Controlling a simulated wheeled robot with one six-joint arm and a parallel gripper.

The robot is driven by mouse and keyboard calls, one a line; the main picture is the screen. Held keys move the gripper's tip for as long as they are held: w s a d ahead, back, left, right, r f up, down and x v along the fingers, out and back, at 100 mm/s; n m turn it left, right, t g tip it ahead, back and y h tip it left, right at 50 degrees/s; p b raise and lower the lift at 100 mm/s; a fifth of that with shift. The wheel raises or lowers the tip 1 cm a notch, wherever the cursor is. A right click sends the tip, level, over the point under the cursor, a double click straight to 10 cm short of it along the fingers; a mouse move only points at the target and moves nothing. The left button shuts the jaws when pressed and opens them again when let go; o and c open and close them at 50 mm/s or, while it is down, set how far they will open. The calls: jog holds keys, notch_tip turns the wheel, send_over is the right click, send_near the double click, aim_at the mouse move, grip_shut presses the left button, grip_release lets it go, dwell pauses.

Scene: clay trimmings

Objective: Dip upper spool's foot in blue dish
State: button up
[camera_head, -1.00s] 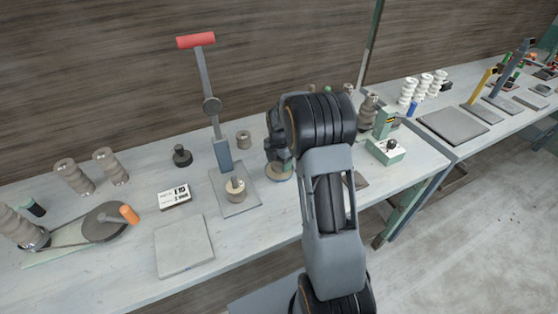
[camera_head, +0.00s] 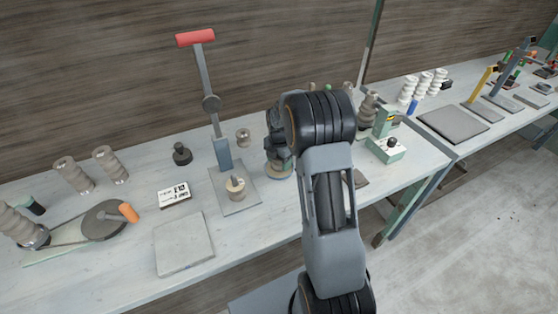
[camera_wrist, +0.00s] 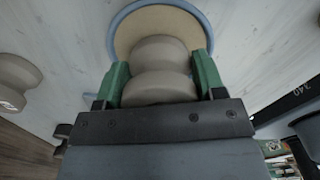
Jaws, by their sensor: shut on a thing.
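My gripper (camera_wrist: 160,78) is shut on a grey-brown clay spool (camera_wrist: 160,54), with one green finger on each side of it. In the wrist view the spool stands in front of a round blue-rimmed dish (camera_wrist: 116,32) with a tan inside. The spool's far end overlaps the tan area; I cannot tell whether it touches it. In the head view my gripper (camera_head: 279,158) is just above the dish (camera_head: 280,176), and my arm hides part of this area. The spool is mostly hidden there.
A lever press (camera_head: 222,155) with a red handle stands left of the dish, with a small spool (camera_head: 236,187) on its base. Another spool (camera_head: 243,138) stands behind. A green device (camera_head: 386,150) is on the right. A grey slab (camera_head: 184,244) lies at front left.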

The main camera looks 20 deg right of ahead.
jog(key=shift+f+b, duration=0.5)
jog(key=shift+f, duration=0.25)
dwell(0.6)
jog(key=shift+r, duration=0.1)
dwell(0.6)
jog(key=shift+r+p, duration=2.4)
jog(key=shift+r, duration=1.05)
jog(key=shift+a+f, duration=0.1)
